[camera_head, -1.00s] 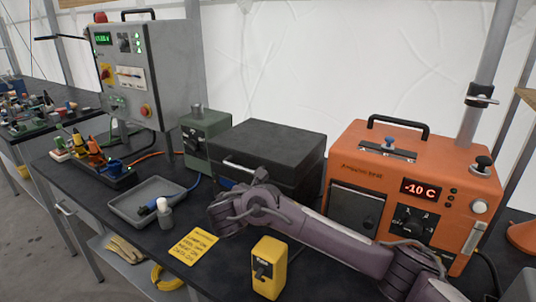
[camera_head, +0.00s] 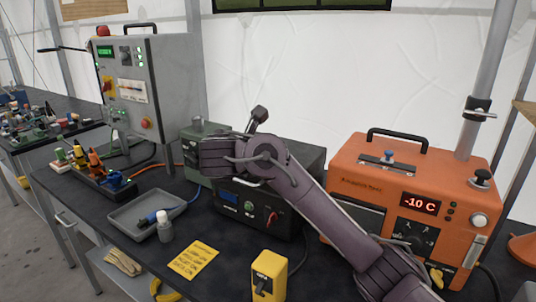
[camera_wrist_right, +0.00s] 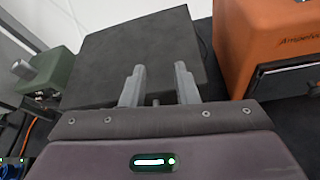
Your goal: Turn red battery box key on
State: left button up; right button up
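The black battery box (camera_head: 262,222) stands on the dark bench between the green unit and the orange unit. Its front panel shows a small blue-lit display (camera_head: 229,197), a greenish round knob (camera_head: 250,207) and a small red key-like part (camera_head: 272,217). Whether the key is turned is too small to tell. My right arm reaches across above the box and covers part of its top. In the right wrist view, my right gripper (camera_wrist_right: 159,84) is open and empty, its two fingers apart over the box's dark lid (camera_wrist_right: 150,50). My left gripper is out of view.
The orange heater unit (camera_head: 365,165) stands to the right, reading -10 C. The green unit (camera_wrist_right: 58,75) is at the left. A grey tray (camera_head: 130,222), a white bottle (camera_head: 165,228), a yellow note (camera_head: 194,260) and a yellow switch box (camera_head: 268,275) lie in front.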

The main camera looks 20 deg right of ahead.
aim_at(274, 216)
jog(key=k+j, duration=0.45)
jog(key=j, duration=0.3)
jog(key=k+j, duration=0.25)
jog(key=j, duration=0.1)
